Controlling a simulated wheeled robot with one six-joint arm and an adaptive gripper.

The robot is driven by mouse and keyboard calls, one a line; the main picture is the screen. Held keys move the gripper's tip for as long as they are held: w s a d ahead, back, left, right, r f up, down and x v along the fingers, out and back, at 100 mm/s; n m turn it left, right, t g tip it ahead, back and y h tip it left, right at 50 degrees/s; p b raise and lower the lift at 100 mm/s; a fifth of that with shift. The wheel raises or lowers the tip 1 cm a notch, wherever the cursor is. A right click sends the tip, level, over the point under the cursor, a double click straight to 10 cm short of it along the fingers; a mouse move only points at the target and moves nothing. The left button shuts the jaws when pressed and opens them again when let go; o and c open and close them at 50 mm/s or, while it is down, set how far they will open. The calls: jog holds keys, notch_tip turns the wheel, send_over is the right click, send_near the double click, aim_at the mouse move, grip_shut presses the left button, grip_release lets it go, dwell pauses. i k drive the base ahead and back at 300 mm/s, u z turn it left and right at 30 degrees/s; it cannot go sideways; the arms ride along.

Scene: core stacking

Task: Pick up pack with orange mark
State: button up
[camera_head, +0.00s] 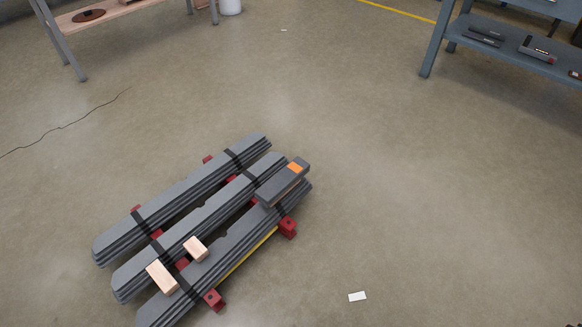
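The pack with the orange mark is a short dark grey flat block (279,187). An orange patch (295,167) is on its upper right end. It lies on top of the right end of the front long grey stack (215,253), tilted along the same diagonal, and it seems to touch or overlap the edge of the middle stack (200,222). My gripper is not in view.
A third strapped grey stack (180,195) lies behind. Red supports (287,228) are under the stacks. Two pale wooden blocks (162,277) (196,249) rest on them. A blue-grey shelf (510,55) stands upper right, a wooden-topped table (110,18) upper left. Open floor surrounds the stacks.

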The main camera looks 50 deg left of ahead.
aim_at(283, 179)
jog(key=u, duration=0.75)
jog(key=i, duration=0.95)
jog(key=u, duration=1.2)
jog(key=i, duration=0.25)
jog(key=u, duration=0.25)
